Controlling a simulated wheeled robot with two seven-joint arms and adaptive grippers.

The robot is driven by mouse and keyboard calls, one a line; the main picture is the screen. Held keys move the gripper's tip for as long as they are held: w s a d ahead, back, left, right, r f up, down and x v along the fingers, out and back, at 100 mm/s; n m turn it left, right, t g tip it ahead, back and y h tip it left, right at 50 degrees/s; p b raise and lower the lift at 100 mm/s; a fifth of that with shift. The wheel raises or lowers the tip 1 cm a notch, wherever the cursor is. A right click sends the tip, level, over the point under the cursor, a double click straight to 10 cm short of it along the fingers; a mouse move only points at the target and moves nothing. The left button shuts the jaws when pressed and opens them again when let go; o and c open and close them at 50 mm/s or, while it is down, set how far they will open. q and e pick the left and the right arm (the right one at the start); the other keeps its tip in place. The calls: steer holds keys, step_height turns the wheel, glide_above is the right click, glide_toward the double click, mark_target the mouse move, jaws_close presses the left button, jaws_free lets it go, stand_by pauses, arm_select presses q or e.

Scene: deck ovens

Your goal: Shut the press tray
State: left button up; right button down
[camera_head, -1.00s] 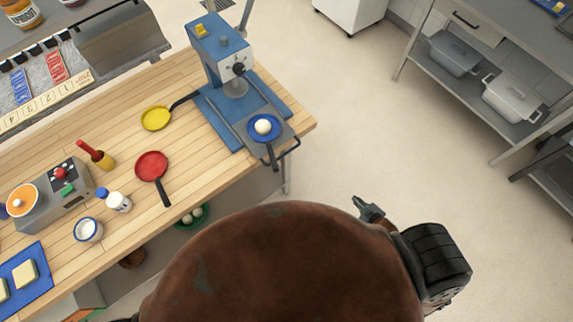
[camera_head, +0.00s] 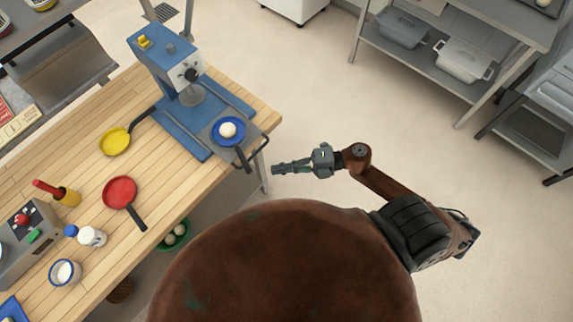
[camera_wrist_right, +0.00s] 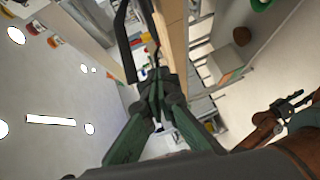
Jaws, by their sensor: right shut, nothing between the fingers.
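The blue press (camera_head: 172,65) stands at the table's right end. Its grey tray (camera_head: 206,136) is slid out toward the table's edge, with a dark bar handle (camera_head: 264,146) at its outer end. A blue pan (camera_head: 238,142) with a white dough ball (camera_head: 228,130) rests on the tray. My right gripper (camera_head: 277,169) is shut and empty, just off the table's end, near the bar handle and apart from it. In the wrist view the right fingers (camera_wrist_right: 156,84) are together, below a dark bar. My left gripper (camera_wrist_right: 291,103) shows small at the right there; its jaws are unclear.
A yellow pan (camera_head: 115,142) and a red pan (camera_head: 120,191) lie on the wooden table (camera_head: 160,160) left of the tray. A green bowl of balls (camera_head: 173,236) is below the table. Open floor (camera_head: 310,90) lies to the right, before metal shelves (camera_head: 440,75).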

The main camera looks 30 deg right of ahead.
steer(key=w+a+f, duration=0.1)
steer(key=w+a, duration=0.4)
steer(key=a, duration=0.1)
steer(key=shift+w+f+p, duration=0.3)
steer(key=shift+w, duration=0.1)
steer(key=shift+d, duration=0.1)
